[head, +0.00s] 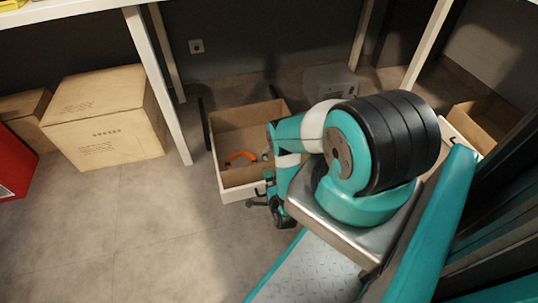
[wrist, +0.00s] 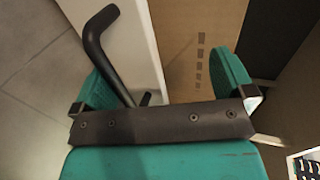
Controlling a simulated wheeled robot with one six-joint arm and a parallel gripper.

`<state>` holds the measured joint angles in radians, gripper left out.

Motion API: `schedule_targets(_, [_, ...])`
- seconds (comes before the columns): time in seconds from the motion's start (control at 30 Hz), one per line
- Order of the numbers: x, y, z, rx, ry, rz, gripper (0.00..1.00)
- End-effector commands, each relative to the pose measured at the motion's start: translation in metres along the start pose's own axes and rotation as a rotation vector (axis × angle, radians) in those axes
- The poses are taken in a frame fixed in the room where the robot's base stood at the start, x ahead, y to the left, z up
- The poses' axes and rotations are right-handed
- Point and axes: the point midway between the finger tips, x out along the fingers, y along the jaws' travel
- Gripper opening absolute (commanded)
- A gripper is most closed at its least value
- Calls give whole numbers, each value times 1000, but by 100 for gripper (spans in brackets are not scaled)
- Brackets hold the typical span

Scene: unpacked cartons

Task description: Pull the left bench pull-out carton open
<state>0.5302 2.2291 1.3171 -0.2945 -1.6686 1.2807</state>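The left pull-out carton (head: 222,140) under the bench has brown cardboard walls and a white front panel (head: 237,192). It stands out on dark rails with its inside showing. A black bar handle (head: 257,198) is on its front. My gripper (head: 280,214) is low at the carton's front right corner, partly hidden by my arm. In the wrist view my gripper (wrist: 165,78) has its teal fingers wide apart. The black handle (wrist: 107,50) passes close by the left finger; whether they touch I cannot tell. The white panel (wrist: 130,45) and cardboard lie beyond.
An orange curved object (head: 241,156) lies inside the carton. Closed cardboard boxes (head: 105,120) and a red box (head: 14,163) stand at left. A bench leg (head: 158,85) is left of the carton. Another open carton (head: 481,125) is at right. The front left floor is clear.

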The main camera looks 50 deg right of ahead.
Motion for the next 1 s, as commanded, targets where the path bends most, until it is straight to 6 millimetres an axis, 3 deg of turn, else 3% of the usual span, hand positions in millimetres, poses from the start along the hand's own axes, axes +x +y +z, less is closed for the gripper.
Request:
schedule_targets(0.03, [4,-56,-1,11,20,-114,82])
schedule_targets(0.2, [-11,-100,2,12,14,-114,82])
schedule_targets(0.23, [-13,-107,2,13,14,-113,76])
schedule_targets(0.27, [-16,-113,1,12,14,-113,52])
schedule_targets(0.3, [-18,-122,0,13,16,-112,36])
schedule_targets(0.6, [-31,-153,-5,12,24,-105,36])
schedule_targets(1.0, [-32,-154,-4,10,23,-104,36])
